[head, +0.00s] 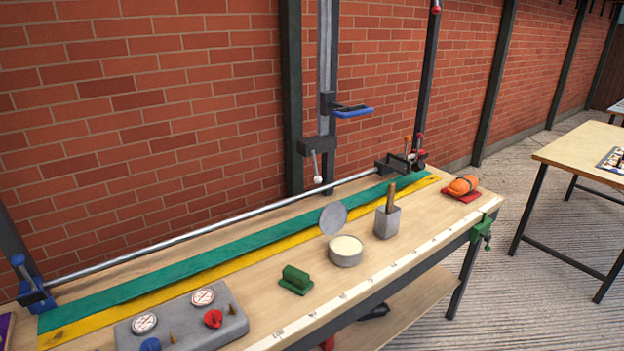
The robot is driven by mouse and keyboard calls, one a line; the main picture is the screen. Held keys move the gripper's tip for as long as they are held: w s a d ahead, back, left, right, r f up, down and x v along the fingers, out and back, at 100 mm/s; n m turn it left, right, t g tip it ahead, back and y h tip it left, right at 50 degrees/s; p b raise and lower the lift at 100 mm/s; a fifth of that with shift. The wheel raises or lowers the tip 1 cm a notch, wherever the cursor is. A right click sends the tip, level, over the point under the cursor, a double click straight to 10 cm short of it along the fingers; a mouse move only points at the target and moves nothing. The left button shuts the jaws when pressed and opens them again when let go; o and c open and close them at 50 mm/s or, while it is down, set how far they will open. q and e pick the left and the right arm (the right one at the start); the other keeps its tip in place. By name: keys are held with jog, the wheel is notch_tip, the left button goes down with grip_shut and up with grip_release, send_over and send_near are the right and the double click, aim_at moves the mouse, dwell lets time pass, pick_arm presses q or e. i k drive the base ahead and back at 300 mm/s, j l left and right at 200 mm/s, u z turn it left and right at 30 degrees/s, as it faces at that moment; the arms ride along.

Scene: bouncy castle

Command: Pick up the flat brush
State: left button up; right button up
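A brown wooden handle (391,197) stands upright out of a grey square holder (387,222) on the workbench. It looks like the handle of the flat brush; its lower end is hidden inside the holder. Right beside the holder, to its left, is a round tin (346,258) with pale cream contents and its grey lid (333,218) tilted up. Neither of my grippers shows in the head view.
The workbench (400,250) also carries a green block (295,280), a grey gauge box (185,325), green and yellow strips (240,262) and an orange object (461,186) on a red pad. A metal rail (220,222) runs behind. A green clamp (482,230) grips the right edge.

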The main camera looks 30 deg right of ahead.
aim_at(391, 188)
jog(key=z, duration=1.35)
jog(key=u, duration=1.65)
jog(key=z, duration=1.65)
